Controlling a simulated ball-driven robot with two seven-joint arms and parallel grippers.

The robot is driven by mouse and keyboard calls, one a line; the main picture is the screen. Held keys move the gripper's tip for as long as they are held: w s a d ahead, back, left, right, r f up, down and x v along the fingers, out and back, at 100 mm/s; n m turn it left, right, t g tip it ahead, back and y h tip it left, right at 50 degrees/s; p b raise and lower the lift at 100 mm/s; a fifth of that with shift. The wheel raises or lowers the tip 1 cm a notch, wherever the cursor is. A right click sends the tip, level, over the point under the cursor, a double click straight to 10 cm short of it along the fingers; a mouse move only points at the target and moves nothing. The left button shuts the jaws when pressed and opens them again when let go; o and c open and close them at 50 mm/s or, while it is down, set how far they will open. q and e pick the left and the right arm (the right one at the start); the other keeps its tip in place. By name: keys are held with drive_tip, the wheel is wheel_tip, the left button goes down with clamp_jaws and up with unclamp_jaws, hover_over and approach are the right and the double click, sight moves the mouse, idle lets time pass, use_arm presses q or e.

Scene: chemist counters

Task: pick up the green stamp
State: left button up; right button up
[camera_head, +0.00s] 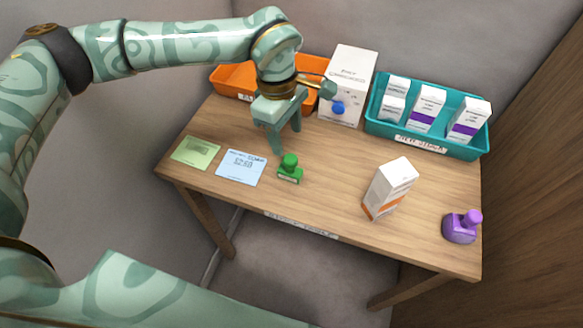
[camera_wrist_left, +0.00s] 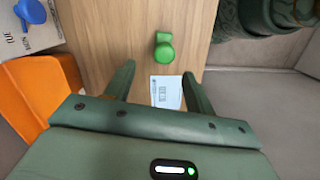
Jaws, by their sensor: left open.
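I see no contact between the fingers and the stamp. My right gripper is not in view.
A blue slip (camera_head: 241,167) and a green slip (camera_head: 195,152) lie left. An orange tray (camera_head: 232,80), a white box (camera_head: 346,85) with a blue stamp (camera_head: 338,108) before it, and a teal bin (camera_head: 432,146) stand behind. A white-orange box (camera_head: 389,188) and purple stamp (camera_head: 461,228) stand right.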

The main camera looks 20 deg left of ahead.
sight(290, 158)
use_arm(q)
drive_tip(key=f, duration=0.2)
drive_tip(key=f+b, duration=0.1)
drive_tip(key=f, duration=0.2)
drive_tip(key=s+d+f, duration=0.1)
drive_tip(key=f, duration=0.1)
drive_tip(key=shift+d+f+b, duration=0.1)
drive_tip(key=shift+f+b, duration=0.15)
drive_tip(key=shift+b, duration=0.1)
drive_tip(key=shift+r, duration=0.1)
drive_tip(key=shift+c, duration=0.2)
drive_tip(key=c, duration=1)
